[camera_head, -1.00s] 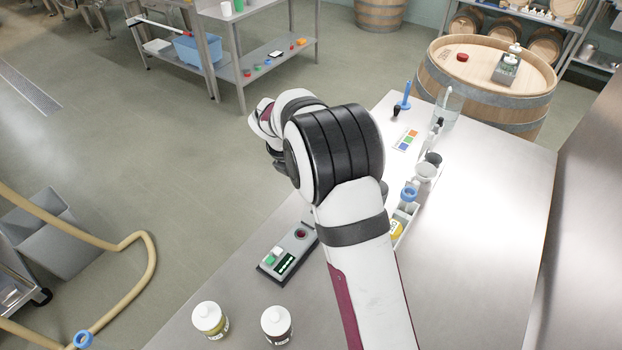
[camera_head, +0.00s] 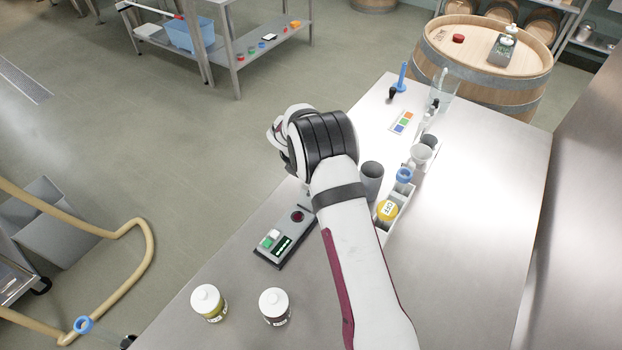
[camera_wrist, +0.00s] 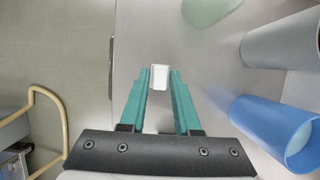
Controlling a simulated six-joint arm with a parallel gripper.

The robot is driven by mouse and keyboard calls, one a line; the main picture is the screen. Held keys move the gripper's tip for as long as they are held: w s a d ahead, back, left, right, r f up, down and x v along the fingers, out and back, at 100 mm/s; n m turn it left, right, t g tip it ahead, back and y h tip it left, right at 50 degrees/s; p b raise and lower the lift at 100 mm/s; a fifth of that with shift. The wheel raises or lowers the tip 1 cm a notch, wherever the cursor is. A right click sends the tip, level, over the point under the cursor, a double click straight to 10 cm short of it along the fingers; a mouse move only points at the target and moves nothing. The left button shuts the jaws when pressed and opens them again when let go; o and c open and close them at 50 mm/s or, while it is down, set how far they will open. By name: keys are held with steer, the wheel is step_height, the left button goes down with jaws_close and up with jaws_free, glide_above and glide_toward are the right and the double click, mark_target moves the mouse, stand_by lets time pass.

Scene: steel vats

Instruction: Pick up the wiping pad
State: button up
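A small white block, which looks like the wiping pad (camera_wrist: 160,84), lies on the steel table in the wrist view. It appears between the tips of the two teal fingers of my gripper (camera_wrist: 160,73). The fingers are apart, with the pad in line with the gap. I cannot tell whether they touch it or how far above the table they are. In the head view my arm hides the pad and the fingers.
A blue cylinder (camera_wrist: 270,130) and a grey cylinder (camera_wrist: 285,45) are right of the fingers in the wrist view. In the head view a control box (camera_head: 285,240), two white-capped bottles (camera_head: 208,302) (camera_head: 274,306) and a grey cup (camera_head: 371,182) stand near my arm.

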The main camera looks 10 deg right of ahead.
jaws_close()
step_height(320, 180, up, 10)
steer(key=s, duration=0.1)
steer(key=s+a+m, duration=0.2)
steer(key=s, duration=0.1)
steer(key=s+a+f+m+g, duration=0.1)
steer(key=s+a+m, duration=0.1)
steer(key=s, duration=0.2)
steer(key=s+a+f+m+g+h, duration=0.1)
steer(key=s+m, duration=0.1)
steer(key=s, duration=0.1)
steer(key=shift+s+a, duration=0.4)
